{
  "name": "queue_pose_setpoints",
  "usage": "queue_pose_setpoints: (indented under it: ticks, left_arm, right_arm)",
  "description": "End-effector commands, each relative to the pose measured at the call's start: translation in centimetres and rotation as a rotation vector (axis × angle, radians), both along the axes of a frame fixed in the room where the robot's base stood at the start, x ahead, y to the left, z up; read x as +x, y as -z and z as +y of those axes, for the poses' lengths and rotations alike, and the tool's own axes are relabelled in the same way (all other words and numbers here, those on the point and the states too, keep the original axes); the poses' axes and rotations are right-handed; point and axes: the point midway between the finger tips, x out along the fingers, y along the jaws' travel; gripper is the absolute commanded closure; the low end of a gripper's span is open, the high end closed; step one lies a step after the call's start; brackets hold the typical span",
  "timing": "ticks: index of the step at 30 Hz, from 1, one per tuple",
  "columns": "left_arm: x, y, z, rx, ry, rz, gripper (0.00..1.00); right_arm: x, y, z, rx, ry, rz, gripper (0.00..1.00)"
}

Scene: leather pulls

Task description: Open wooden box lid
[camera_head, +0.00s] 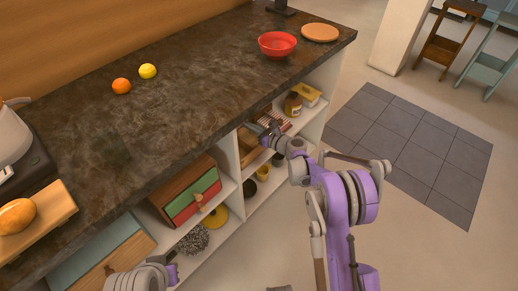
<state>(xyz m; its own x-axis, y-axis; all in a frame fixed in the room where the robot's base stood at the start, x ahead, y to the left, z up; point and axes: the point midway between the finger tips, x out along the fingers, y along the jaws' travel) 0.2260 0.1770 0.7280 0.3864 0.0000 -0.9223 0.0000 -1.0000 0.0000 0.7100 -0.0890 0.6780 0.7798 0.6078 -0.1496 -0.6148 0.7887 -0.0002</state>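A plain wooden box (248,148) sits in the shelf compartment under the counter. My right gripper (267,134) is at the front of this compartment, just right of the box and partly in front of it. Whether it touches the box, and the state of the lid, cannot be told. The fingers are small and dark, and their opening is unclear. My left gripper (173,272) is low at the bottom edge, in front of the shelves, with its fingers too small to judge.
Left along the shelf are a wooden box with green and red fronts (190,193) and a teal and wood one (105,255). A yellow-lidded jar (292,104) stands right. A red bowl (277,45) and fruit are on the dark counter (190,75). The floor at right is open.

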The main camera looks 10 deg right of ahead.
Motion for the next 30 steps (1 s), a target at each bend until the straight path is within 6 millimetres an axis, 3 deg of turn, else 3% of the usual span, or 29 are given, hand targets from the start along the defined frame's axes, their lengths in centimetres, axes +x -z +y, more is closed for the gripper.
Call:
queue_pose_setpoints:
  ticks: [15,30]
  left_arm:
    - [0.1,0.9,0.0,0.0,0.0,0.003,1.0]
    - [0.1,1.0,0.0,0.0,0.0,0.003,1.0]
  right_arm:
    - [-6.0,0.1,-4.7,0.0,0.002,0.0,1.0]
    - [-6.6,0.0,-5.1,0.0,-0.001,0.0,1.0]
